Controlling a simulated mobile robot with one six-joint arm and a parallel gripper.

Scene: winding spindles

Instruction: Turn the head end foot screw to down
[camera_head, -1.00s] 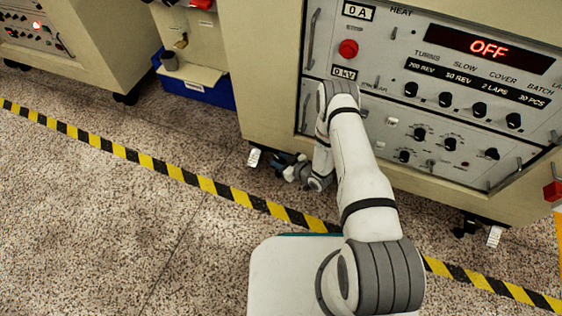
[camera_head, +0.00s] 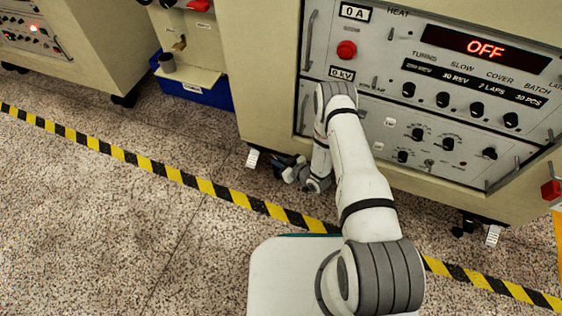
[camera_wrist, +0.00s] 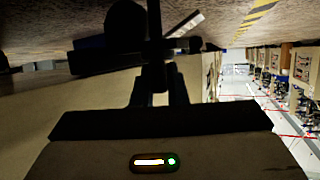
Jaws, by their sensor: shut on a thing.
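The spindle winding machine (camera_head: 265,95) stands low over the floor, with a white tag (camera_head: 252,158) at its near left foot. My gripper (camera_head: 280,162) is down at floor level beside that foot, under the cabinet's lower edge. In the wrist view its fingers (camera_wrist: 157,82) are shut on a dark upright part, the foot screw (camera_wrist: 154,30), which shows only in silhouette. A dark round caster (camera_wrist: 125,24) is close to the screw, and the tag also shows there (camera_wrist: 184,24). The screw's height and any gap beneath it are too dark to tell.
The front panel (camera_head: 375,125) with its knobs and an OFF display is just behind my arm. Another foot with a caster (camera_head: 466,226) stands at the right. A blue bin (camera_head: 200,90) is at the left. Striped floor tape (camera_head: 150,163) crosses open floor.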

